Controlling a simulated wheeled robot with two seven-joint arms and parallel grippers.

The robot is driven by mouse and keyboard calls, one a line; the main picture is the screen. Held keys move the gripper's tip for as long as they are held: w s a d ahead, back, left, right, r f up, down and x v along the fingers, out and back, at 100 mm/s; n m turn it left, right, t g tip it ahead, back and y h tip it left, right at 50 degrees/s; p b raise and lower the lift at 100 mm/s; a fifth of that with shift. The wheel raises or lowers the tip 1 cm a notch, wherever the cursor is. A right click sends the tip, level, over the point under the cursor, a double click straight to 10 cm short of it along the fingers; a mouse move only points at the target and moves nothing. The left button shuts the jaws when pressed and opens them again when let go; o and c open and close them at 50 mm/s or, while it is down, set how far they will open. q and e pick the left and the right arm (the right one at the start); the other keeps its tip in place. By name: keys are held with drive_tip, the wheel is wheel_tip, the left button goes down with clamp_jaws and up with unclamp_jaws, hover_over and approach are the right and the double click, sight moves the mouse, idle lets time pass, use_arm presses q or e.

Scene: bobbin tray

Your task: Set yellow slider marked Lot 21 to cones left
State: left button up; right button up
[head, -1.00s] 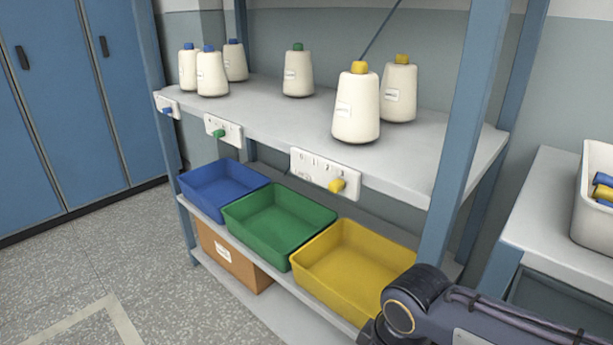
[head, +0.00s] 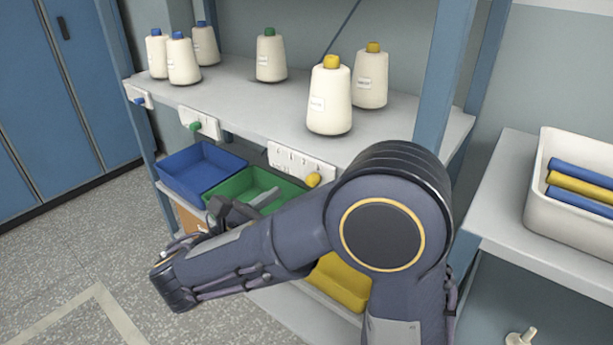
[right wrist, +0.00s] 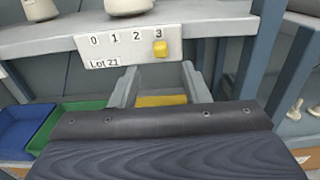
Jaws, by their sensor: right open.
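The Lot 21 plate (head: 296,166) is a white strip on the shelf's front edge, numbered 0 to 3. Its yellow slider (head: 313,180) sits at the right end. In the right wrist view the Lot 21 label on the plate (right wrist: 125,48) is readable and the yellow slider (right wrist: 160,48) stands at 3. Two cones with yellow tops, a front one (head: 329,102) and a rear one (head: 370,82), stand on the shelf above. My right gripper (right wrist: 158,75) is open and empty, below and short of the plate, its fingers spread beneath the slider. My left gripper is not in view.
A green slider (head: 195,127) and a blue slider (head: 140,101) sit farther left on the shelf edge (head: 235,130). Blue (head: 185,180), green (head: 240,178) and yellow (head: 342,290) bins stand below.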

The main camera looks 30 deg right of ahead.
sight(308, 182)
drive_tip(key=b+x, duration=0.1)
drive_tip(key=x, duration=0.6)
drive_tip(key=shift+w+d, duration=0.15)
drive_tip(key=shift+d, duration=0.1)
clamp_jaws()
